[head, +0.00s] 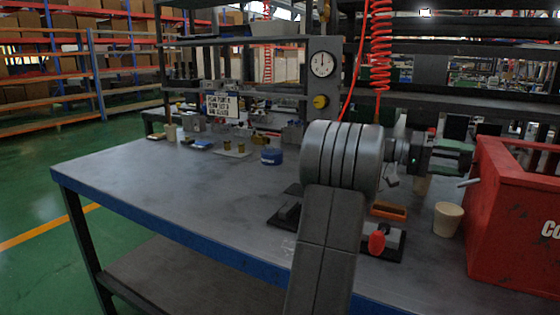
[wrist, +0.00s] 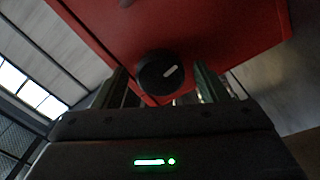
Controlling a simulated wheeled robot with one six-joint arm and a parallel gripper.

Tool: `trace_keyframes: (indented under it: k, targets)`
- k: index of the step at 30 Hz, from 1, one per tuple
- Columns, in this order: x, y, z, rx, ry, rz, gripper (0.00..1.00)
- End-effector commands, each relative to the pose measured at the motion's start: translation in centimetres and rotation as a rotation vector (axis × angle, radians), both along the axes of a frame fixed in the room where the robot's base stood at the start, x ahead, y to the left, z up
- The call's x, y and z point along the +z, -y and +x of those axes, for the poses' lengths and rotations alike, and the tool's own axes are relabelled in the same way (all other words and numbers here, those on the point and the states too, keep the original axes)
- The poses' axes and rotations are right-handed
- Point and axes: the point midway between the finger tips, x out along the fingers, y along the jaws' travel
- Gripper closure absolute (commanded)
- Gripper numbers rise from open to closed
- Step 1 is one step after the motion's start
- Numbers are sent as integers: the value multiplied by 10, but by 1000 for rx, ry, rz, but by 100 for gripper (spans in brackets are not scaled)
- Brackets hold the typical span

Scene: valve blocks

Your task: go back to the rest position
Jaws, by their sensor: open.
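My gripper (head: 468,157) is in the right part of the head view, beside the upper left edge of the red box (head: 515,215). In the wrist view, its two dark fingers stand apart, so my gripper (wrist: 163,84) is open. A round black knob (wrist: 161,71) with a white mark shows between the fingers, in front of the red box (wrist: 205,30). I cannot tell how far the knob is from the fingers. My arm crosses the middle of the head view and hides part of the bench.
The bench (head: 150,165) holds a beige cup (head: 447,219), a blue round tin (head: 271,156), an orange block (head: 388,211) and a red knob (head: 376,242) on a dark block. A red coiled hose (head: 380,50) hangs above.

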Motion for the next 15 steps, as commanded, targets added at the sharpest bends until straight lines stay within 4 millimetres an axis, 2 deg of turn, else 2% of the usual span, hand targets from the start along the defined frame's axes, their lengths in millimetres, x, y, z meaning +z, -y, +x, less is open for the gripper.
trace_keyframes:
  k: [1, 15]
  targets:
    - [5, 0, 0, 0, -35, 19, 34]
    - [5, 0, 0, 0, -358, 198, 34]
